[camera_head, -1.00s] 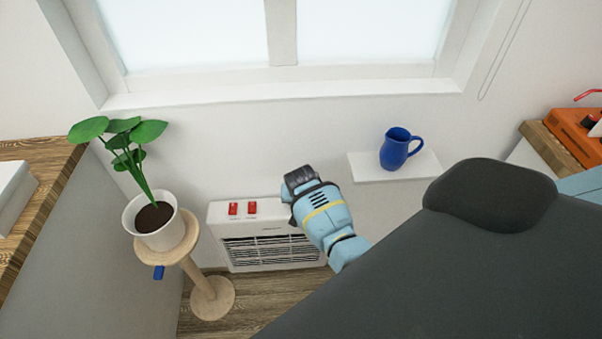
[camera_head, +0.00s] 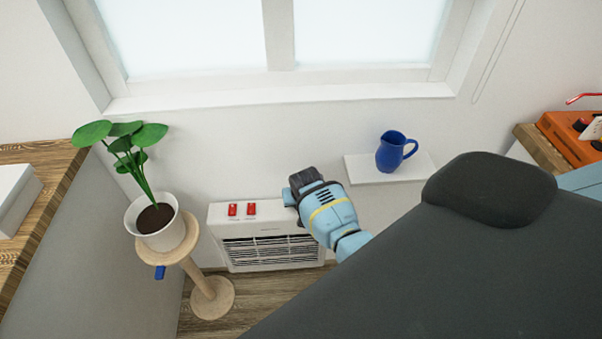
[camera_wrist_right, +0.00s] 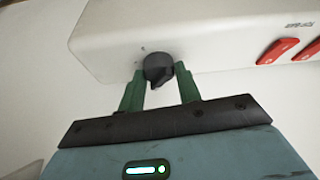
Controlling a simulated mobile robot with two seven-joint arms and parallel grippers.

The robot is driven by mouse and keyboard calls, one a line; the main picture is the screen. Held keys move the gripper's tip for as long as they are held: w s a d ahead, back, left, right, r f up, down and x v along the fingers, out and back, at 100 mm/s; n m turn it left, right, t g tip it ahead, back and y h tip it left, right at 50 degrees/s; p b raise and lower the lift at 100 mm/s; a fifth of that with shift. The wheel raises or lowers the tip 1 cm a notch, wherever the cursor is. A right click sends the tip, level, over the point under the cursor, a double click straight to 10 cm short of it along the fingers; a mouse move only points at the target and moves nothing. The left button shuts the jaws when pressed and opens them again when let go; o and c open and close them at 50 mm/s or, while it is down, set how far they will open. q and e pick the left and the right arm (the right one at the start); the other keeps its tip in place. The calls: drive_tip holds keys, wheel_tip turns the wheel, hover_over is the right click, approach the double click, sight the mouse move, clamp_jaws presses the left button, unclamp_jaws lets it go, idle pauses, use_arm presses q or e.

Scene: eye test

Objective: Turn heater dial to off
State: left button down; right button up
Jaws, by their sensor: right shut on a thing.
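The white heater (camera_head: 265,258) stands low against the wall under the window. Its top shows two red switches, and its front has a dark grille. The black heater dial (camera_wrist_right: 158,70) shows in the right wrist view, with its pointer towards the bottom of the picture. My right gripper (camera_wrist_right: 159,78) is shut on the dial, one green finger on each side. In the head view, my right gripper (camera_head: 303,192) is over the heater's right end and hides the dial. The heater (camera_wrist_right: 200,30) also fills the top of the wrist view. My left gripper is not in view.
A potted plant (camera_head: 158,238) stands on a round wooden stand (camera_head: 208,298) left of the heater. A blue jug (camera_head: 390,155) sits on a small white shelf (camera_head: 362,174) to the right. An orange case (camera_head: 565,140) is at far right.

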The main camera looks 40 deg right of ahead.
drive_tip(key=n+y, duration=0.1)
drive_tip(key=n, duration=0.1)
drive_tip(key=shift+d+r+n+p, duration=0.1)
drive_tip(key=shift+d+n+p, duration=0.05)
drive_tip(key=shift+n+p, duration=0.2)
drive_tip(key=n, duration=0.2)
drive_tip(key=n+y, duration=0.1)
drive_tip(key=n, duration=0.1)
drive_tip(key=shift+f, duration=0.2)
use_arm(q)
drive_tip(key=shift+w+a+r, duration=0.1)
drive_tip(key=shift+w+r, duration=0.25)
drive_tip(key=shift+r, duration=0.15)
use_arm(e)
drive_tip(key=shift+s+d+n+y, duration=0.1)
drive_tip(key=shift+n+y, duration=0.15)
drive_tip(key=shift+y, duration=0.05)
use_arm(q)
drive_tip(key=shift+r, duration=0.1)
use_arm(e)
drive_tip(key=o, duration=1)
drive_tip(key=shift+c, duration=0.2)
drive_tip(key=shift+r, duration=0.1)
